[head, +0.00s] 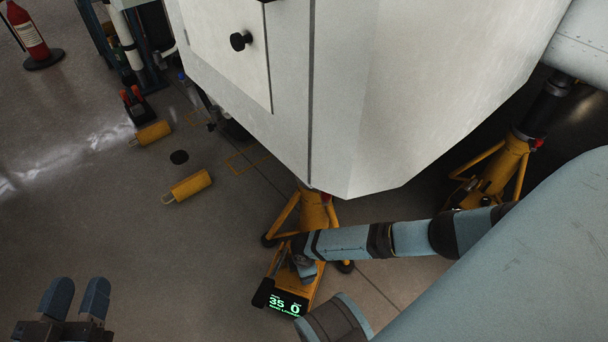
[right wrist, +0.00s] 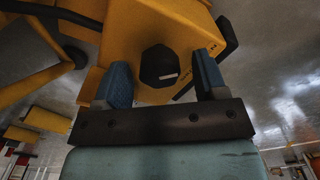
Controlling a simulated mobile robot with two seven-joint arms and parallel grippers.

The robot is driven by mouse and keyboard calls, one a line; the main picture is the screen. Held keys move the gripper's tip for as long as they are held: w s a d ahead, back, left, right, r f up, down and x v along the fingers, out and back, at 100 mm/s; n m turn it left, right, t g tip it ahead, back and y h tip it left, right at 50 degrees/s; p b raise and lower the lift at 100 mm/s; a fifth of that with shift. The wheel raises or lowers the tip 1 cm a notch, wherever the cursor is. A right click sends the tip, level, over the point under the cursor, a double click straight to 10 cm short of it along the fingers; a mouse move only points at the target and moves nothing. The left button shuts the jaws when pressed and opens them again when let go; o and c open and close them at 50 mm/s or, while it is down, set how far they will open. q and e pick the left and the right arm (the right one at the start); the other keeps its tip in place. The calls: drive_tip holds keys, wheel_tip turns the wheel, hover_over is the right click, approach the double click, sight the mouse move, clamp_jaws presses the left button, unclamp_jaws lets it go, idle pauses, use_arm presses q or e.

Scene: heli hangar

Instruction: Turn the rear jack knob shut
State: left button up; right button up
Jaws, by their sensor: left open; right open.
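The rear jack (head: 315,212) is a yellow stand under the white fuselage in the head view. A yellow unit with a green-lit display (head: 287,303) is at its foot. In the right wrist view, a black faceted knob (right wrist: 159,66) with a small white mark sits on the yellow jack body (right wrist: 150,22). My right gripper (right wrist: 162,62) is open, one blue finger on each side of the knob in the picture, with gaps showing. Its depth to the knob is unclear. In the head view that gripper is mostly hidden at the jack. My left gripper (head: 76,284) is open and empty, lower left.
The white fuselage (head: 400,90) overhangs the jack. Another yellow jack (head: 500,170) stands to the right. The lower-left floor is mostly clear.

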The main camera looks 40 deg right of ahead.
drive_tip(key=c, duration=0.9)
